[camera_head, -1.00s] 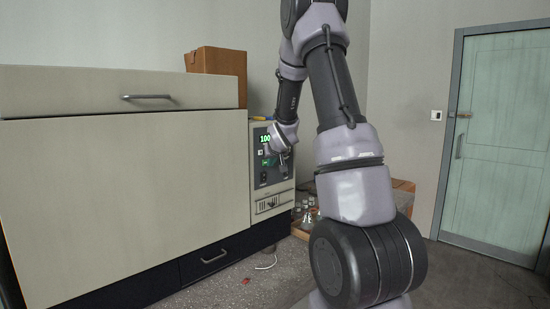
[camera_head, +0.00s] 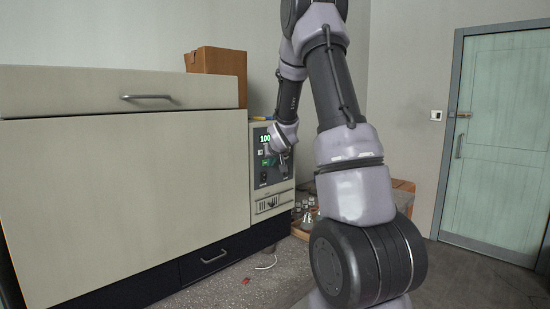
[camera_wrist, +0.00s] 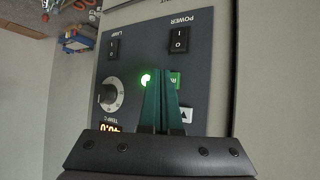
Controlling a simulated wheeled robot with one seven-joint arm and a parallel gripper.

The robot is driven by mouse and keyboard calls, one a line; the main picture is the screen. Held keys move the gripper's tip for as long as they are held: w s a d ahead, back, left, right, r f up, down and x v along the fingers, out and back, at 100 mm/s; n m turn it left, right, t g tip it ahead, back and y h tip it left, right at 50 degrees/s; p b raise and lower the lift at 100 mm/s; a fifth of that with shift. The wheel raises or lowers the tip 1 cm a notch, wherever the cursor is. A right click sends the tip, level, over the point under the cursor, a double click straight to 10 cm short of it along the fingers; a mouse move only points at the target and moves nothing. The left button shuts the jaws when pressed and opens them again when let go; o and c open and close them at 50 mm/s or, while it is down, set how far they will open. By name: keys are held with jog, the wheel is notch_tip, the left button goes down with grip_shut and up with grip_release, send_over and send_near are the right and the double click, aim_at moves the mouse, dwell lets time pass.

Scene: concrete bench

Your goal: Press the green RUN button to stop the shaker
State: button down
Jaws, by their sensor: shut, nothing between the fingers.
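The shaker's control panel (camera_head: 261,178) is on the front of a cream-coloured unit. In the wrist view the dark panel (camera_wrist: 205,50) fills the middle. The green RUN button (camera_wrist: 175,78) shows partly behind my fingers, at their right side. A bright green lamp (camera_wrist: 146,80) glows just left of the fingertips. My gripper (camera_wrist: 161,72) is shut and empty, its green fingers together and pointing at the panel beside the button. I cannot tell whether the tips touch it. In the head view my gripper (camera_head: 279,160) is at the panel and covers part of it.
A POWER switch (camera_wrist: 179,40), a LAMP switch (camera_wrist: 112,47), a dial (camera_wrist: 110,94) and an arrow key (camera_wrist: 186,115) surround the fingers. A cardboard box (camera_head: 217,65) is behind. Small glassware (camera_head: 306,212) stands at right.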

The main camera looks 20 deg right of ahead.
dwell(0.3)
jog(key=shift+w+a, duration=0.15)
jog(key=shift+w, duration=0.25)
dwell(0.4)
jog(key=shift+s, duration=0.4)
jog(key=s+d, duration=0.2)
jog(key=s, duration=0.3)
jog(key=shift+s+d, duration=0.2)
jog(key=shift+s, duration=0.15)
jog(key=shift+r, duration=0.1)
dwell(0.7)
